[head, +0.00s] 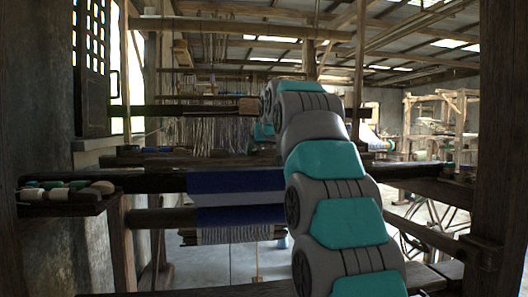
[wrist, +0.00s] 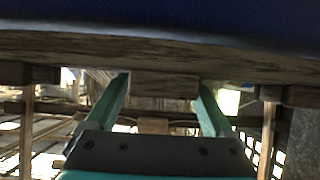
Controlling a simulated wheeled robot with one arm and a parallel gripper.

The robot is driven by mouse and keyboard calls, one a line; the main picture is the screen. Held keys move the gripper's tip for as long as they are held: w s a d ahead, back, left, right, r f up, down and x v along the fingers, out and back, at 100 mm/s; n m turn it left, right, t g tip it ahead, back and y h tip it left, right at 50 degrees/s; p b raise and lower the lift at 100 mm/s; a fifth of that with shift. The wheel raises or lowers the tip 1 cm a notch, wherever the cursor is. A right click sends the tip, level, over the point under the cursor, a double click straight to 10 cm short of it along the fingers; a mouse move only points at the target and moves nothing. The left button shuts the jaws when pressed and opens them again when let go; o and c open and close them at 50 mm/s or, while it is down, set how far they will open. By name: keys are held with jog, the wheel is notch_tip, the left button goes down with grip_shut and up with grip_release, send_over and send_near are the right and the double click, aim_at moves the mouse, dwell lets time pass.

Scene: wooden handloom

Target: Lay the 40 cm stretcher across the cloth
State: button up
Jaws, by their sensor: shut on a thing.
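In the wrist view my gripper (wrist: 164,84) has its two teal fingers closed on the sides of a wooden block (wrist: 165,88). A long wooden bar (wrist: 90,46), which appears to be the stretcher, runs the full width just beyond the fingertips. Whether block and bar are one piece I cannot tell. The blue cloth (wrist: 160,14) fills the top edge, along the bar; contact between them is unclear. In the head view the blue cloth (head: 235,183) hangs over the front beam, with a white-striped part. My arm reaches over the loom there and hides the gripper's jaws and the stretcher.
The dark front beam (head: 155,183) crosses the loom. A ledge (head: 68,204) with several bobbins is at left. Another beam (head: 180,111) lies farther back, before hanging threads (head: 215,133). Thick posts stand at both sides; the right one (head: 502,130) is near my arm.

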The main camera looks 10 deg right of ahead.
jog(key=shift+f, duration=0.2)
jog(key=o, duration=1.3)
jog(key=shift+s+r, duration=0.1)
jog(key=shift+s, duration=0.05)
jog(key=shift+v, duration=3.75)
